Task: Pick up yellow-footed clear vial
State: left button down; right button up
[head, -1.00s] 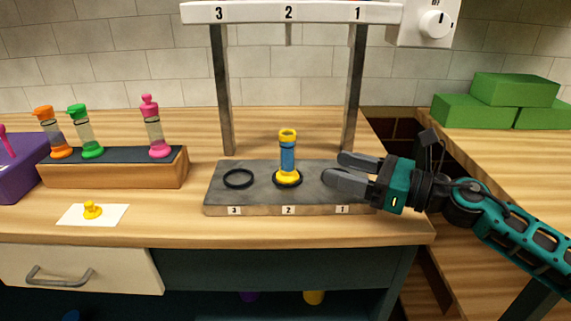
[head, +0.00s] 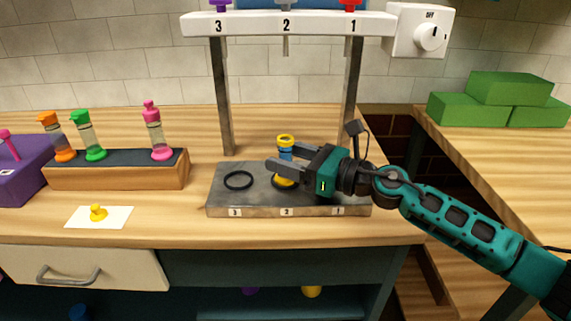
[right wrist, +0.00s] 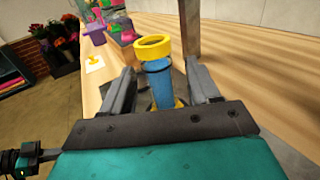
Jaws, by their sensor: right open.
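The yellow-footed clear vial (head: 286,151) holds blue contents and has a yellow top ring. It stands upright at place 2 of the grey base (head: 221,197). My right gripper (head: 272,172) is at the vial, its fingers partly hiding the vial's lower part in the head view. In the right wrist view the vial (right wrist: 157,78) stands between the two open fingers (right wrist: 160,92), with a gap visible on each side. My left gripper is not in view.
A white frame (head: 262,24) on grey posts rises behind the base. A wooden rack (head: 115,178) with several coloured vials stands left. A yellow stopper (head: 97,212) lies on a white card (head: 117,217). Green blocks (head: 500,103) sit at right.

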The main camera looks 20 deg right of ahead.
jog(key=shift+w+a, duration=0.25)
jog(key=shift+w, duration=0.05)
grip_shut()
dwell(0.4)
